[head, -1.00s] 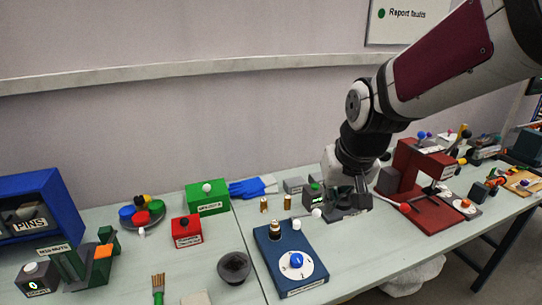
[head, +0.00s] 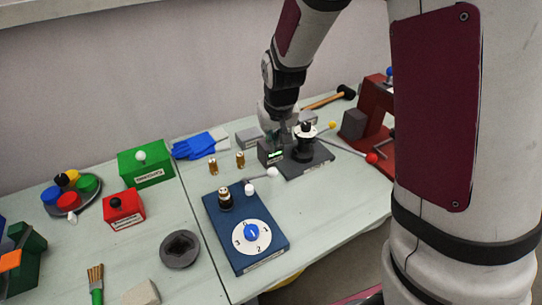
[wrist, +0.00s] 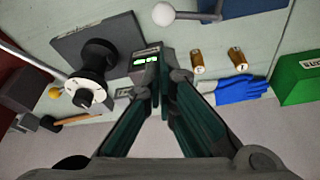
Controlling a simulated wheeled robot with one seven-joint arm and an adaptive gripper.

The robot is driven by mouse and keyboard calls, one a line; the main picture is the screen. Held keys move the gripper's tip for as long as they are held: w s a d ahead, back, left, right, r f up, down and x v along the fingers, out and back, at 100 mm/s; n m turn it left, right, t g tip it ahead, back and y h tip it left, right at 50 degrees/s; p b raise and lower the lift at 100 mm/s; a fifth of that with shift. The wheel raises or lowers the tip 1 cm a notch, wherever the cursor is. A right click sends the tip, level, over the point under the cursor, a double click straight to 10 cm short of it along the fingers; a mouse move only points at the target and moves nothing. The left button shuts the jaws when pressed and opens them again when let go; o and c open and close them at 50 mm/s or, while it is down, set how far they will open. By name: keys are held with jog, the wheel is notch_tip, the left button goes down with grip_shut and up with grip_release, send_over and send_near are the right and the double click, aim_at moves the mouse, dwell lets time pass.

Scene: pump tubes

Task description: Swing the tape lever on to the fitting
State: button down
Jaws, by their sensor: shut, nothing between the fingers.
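The tape lever, a thin rod with a white ball knob (head: 272,172), reaches right from a pale post at the back corner of a blue block (head: 211,222). The fitting (head: 225,197), dark and brass-coloured, stands upright on the same block, left of the post. The lever points away from it, apart. In the wrist view the knob (wrist: 163,14) is at the top, beyond my fingertips; the fitting is out of view. My gripper (wrist: 163,68) is shut and empty, near the small green-display box (wrist: 146,66). In the head view my gripper (head: 284,138) is partly hidden by a black fixture.
The black fixture (head: 305,143) on a grey base, with a yellow-knobbed rod, stands right of my gripper. A long red-knobbed lever (head: 371,158) crosses beyond it. Two brass cylinders (head: 240,160) stand behind the blue block.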

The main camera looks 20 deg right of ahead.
aim_at(272, 172)
jog(key=shift+f, duration=0.1)
jog(key=x, duration=0.9)
jog(key=shift+f, duration=0.35)
